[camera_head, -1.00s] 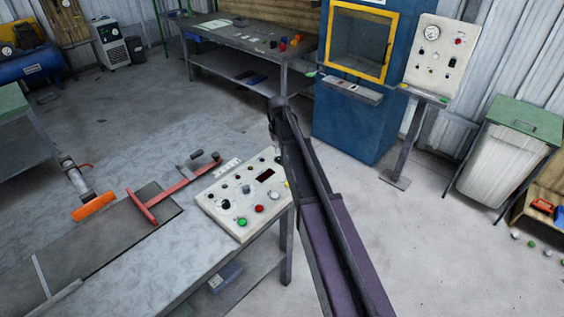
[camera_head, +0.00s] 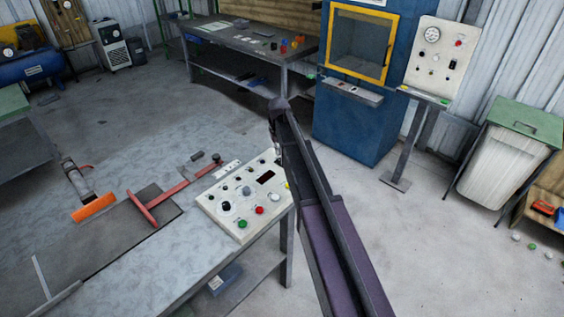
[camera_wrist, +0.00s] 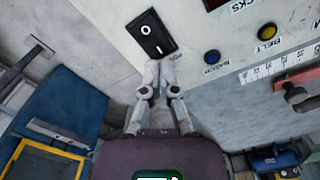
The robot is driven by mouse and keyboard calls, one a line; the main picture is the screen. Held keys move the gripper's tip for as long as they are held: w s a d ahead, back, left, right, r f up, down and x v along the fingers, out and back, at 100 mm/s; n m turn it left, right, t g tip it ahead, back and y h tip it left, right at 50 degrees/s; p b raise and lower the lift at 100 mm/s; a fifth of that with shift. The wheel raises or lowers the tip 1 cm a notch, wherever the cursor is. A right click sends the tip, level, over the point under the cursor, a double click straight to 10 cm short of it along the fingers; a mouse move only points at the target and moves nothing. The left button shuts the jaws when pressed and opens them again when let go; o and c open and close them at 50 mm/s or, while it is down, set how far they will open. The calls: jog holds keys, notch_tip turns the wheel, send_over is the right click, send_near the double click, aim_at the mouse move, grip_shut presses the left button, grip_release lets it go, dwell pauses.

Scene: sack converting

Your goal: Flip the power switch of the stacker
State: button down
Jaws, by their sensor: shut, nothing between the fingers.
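The power switch is a black rocker (camera_wrist: 150,34) marked O and I on the pale face of a control panel, near the panel's edge in the wrist view. My gripper (camera_wrist: 160,68) is shut and empty, its fingertips just below the lower end of the rocker. I cannot tell whether they touch it. In the head view the panel (camera_head: 222,210) lies at the right end of the grey table, with green and red buttons, a black knob and a dark display. There my arm hides the panel's far right corner, and the switch cannot be made out.
A blue button (camera_wrist: 212,57) and a yellow button (camera_wrist: 267,31) sit right of the switch in the wrist view. A red bar (camera_head: 145,208) lies left of the panel. A blue cabinet with a yellow-framed window (camera_head: 388,45) stands beyond.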

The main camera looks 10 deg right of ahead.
aim_at(279, 160)
jog(key=shift+f+b, duration=1.4)
dwell(1.7)
jog(key=shift+r, duration=0.15)
jog(key=shift+r+p, duration=3.4)
jog(key=shift+p, duration=0.15)
jog(key=s+f+b, duration=0.3)
jog(key=s, duration=1.1)
jog(key=s+f+m+b, duration=0.1)
jog(key=s+f+b, duration=0.2)
jog(key=s, duration=1.2)
jog(key=shift+d, duration=0.1)
